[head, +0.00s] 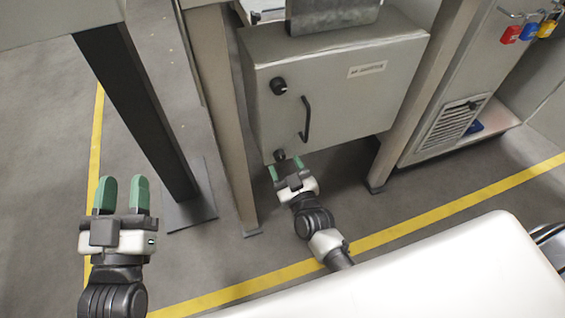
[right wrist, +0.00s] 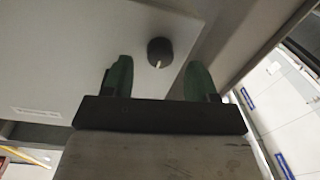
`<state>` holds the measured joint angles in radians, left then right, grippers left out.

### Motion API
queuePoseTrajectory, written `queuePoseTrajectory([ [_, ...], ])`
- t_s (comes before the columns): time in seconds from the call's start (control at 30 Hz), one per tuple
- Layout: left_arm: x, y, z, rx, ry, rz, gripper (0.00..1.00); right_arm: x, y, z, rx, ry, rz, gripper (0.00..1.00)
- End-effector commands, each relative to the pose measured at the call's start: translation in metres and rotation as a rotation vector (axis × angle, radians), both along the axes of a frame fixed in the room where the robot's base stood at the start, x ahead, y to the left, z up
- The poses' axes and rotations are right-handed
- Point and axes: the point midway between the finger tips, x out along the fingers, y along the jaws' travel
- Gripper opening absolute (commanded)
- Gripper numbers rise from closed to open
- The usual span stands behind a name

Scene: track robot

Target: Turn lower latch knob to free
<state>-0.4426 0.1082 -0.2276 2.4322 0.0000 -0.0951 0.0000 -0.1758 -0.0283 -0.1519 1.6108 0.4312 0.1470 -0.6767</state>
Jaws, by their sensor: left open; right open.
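The grey cabinet (head: 340,85) has a black lower latch knob (head: 280,155) near the bottom left of its door. The same knob shows in the right wrist view (right wrist: 160,52), round, with a pale mark at its lower edge. My right gripper (head: 286,167) is open just below it. In the right wrist view my right gripper's fingers (right wrist: 158,78) stand either side of the knob in the picture, with visible gaps; I cannot tell the depth between them. My left gripper (head: 122,184) is open and empty, far left of the cabinet.
A black upper knob (head: 278,86) and a bar handle (head: 305,119) are on the same door. Grey posts (head: 224,130) stand left and right of the cabinet. Coloured padlocks (head: 528,31) hang at the upper right. Floor with yellow lines (head: 420,207) is open below.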

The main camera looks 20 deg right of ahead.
Motion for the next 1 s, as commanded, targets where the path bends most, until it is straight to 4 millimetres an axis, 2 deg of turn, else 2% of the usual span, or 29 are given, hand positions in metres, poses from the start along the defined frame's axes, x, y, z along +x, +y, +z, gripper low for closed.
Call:
queuePoseTrajectory([
  [0.1, -0.003, -0.001, 0.009, -0.025, -0.088, -0.006, 0.43, 0.013, 0.001, -0.001, 0.0, -0.002, -0.001, 0.58],
  [0.23, -0.007, -0.002, 0.017, -0.042, -0.15, -0.009, 0.43, 0.022, 0.002, -0.001, 0.0, 0.0, -0.001, 0.58],
  [0.63, -0.009, -0.002, 0.021, -0.051, -0.182, -0.01, 0.43, 0.026, 0.002, 0.0, 0.0, 0.001, 0.0, 0.57],
  [0.93, -0.009, -0.002, 0.021, -0.051, -0.181, -0.01, 0.43, 0.026, 0.002, 0.0, 0.0, 0.001, 0.0, 0.11],
  [1.0, -0.009, -0.002, 0.021, -0.05, -0.181, -0.011, 0.43, 0.026, 0.002, 0.0, 0.0, 0.001, 0.0, 0.09],
])
